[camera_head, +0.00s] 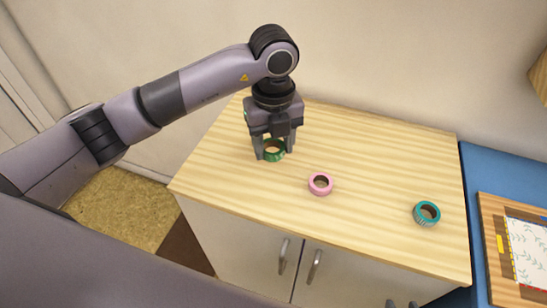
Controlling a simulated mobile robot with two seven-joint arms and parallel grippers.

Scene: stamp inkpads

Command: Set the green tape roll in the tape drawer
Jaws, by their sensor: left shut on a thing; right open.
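The green tape roll (274,157) is at the back left of the light wooden cabinet top (370,150). My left gripper (272,152) points down from above and is shut on the green roll. Whether the roll touches the wood or is just above it, I cannot tell. Two grey tips at the bottom edge seem to be my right gripper (401,304). They are apart with nothing visible between them, in front of the cabinet. I do not see an open drawer.
A pink tape roll (320,189) lies right of and nearer than the green one. A teal roll (427,221) lies at the right. The cabinet front has door handles (315,266). A blue surface (480,175) at the right bears a wooden board (492,215) with patterned paper.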

